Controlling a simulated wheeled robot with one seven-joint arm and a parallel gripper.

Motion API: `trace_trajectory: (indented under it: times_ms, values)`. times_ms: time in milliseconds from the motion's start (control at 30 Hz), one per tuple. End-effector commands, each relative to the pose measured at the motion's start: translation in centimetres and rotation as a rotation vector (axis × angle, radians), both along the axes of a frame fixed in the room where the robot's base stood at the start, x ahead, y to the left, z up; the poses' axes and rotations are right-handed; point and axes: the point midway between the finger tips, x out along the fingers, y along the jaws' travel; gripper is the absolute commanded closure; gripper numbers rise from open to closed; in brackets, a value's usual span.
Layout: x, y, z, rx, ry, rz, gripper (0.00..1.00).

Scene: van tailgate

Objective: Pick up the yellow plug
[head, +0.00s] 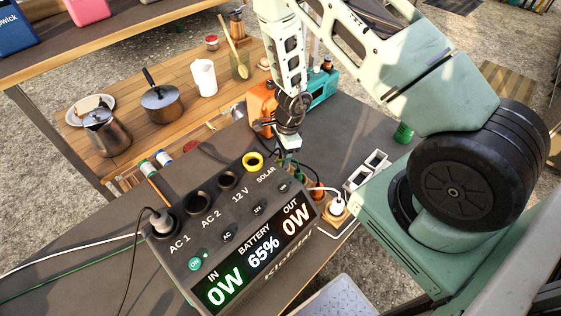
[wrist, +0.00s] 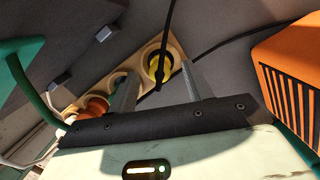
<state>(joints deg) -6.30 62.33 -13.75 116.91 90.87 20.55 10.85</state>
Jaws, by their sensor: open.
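The yellow plug (wrist: 159,67) sits in a wooden socket strip (wrist: 174,47) in the wrist view, with a black cable running up from it. My gripper (wrist: 158,72) is open, its two grey fingers apart, with the plug showing between their tips. I cannot tell whether either finger touches it. In the head view my gripper (head: 288,147) points down just behind the power station (head: 225,235). The yellow plug is hidden there; the yellow ring (head: 252,161) by the SOLAR label is on the power station.
An orange plug (wrist: 93,106) sits further along the strip, and a white plug (head: 338,206) stands right of the power station. An orange slotted box (wrist: 288,75) is at the right. Black and green cables lie around the strip. A pot (head: 160,102) stands on the wooden table.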

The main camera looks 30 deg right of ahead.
Motion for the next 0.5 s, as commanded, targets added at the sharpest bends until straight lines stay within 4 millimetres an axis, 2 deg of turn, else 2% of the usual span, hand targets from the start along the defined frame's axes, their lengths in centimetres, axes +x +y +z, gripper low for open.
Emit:
trace_trajectory:
  times_ms: [200,467,500]
  values:
    - [0.0,0.3,-2.1,-0.001,0.001,0.0,0.5]
    - [0.1,0.4,-2.3,0.0,0.0,0.0,0.5]
    - [0.1,0.4,-2.3,0.0,0.0,0.0,0.58]
